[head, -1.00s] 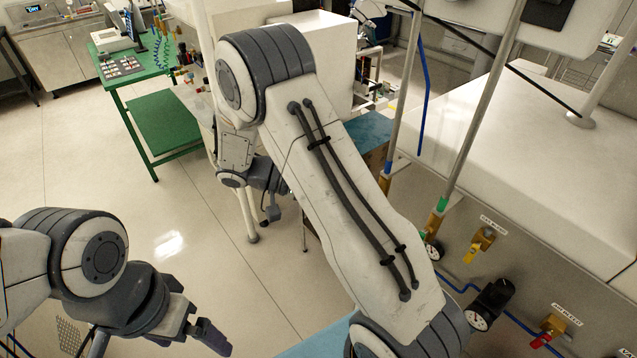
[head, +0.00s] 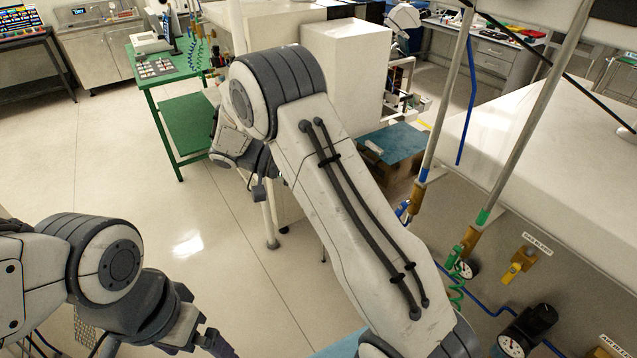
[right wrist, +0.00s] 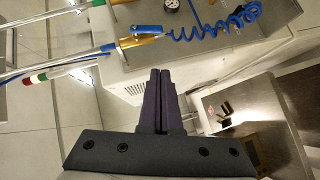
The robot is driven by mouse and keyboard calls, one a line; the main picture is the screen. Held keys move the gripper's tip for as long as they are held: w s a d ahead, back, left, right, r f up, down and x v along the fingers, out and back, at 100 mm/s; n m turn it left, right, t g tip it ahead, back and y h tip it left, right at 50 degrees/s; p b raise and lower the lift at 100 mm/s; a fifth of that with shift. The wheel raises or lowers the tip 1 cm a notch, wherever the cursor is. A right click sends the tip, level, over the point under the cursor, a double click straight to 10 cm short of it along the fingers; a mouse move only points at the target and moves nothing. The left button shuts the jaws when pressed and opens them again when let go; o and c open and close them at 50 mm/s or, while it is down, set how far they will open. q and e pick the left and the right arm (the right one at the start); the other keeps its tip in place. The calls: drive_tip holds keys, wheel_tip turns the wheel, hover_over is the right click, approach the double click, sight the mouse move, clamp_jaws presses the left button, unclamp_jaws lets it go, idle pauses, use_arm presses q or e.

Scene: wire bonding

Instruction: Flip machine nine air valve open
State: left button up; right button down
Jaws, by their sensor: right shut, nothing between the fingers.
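In the right wrist view a valve with a blue lever (right wrist: 147,29) sits on a brass fitting beside a blue coiled hose (right wrist: 215,30). My right gripper (right wrist: 159,74) is shut and empty, with its dark fingertips below the blue lever in the picture and apart from it. In the head view a blue-and-brass fitting (head: 403,211) shows beside my right forearm, which hides my right gripper. A yellow-handled valve (head: 514,269) and a red-handled valve (head: 603,351) are on the machine side. No machine number is readable. My left gripper (head: 218,346) is at the bottom left, cut by the frame.
Upright pipes (head: 448,90) and pressure gauges (head: 511,346) stand along the white machine (head: 550,150) on the right. A green hose (head: 457,285) hangs near my right forearm. A green table (head: 165,72) is at the back left. The floor (head: 110,165) at left is clear.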

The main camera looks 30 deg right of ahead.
drive_tip(key=v, duration=0.3)
drive_tip(key=shift+w+a+b, duration=0.2)
drive_tip(key=shift+a+b, duration=0.05)
drive_tip(key=shift+b, duration=0.1)
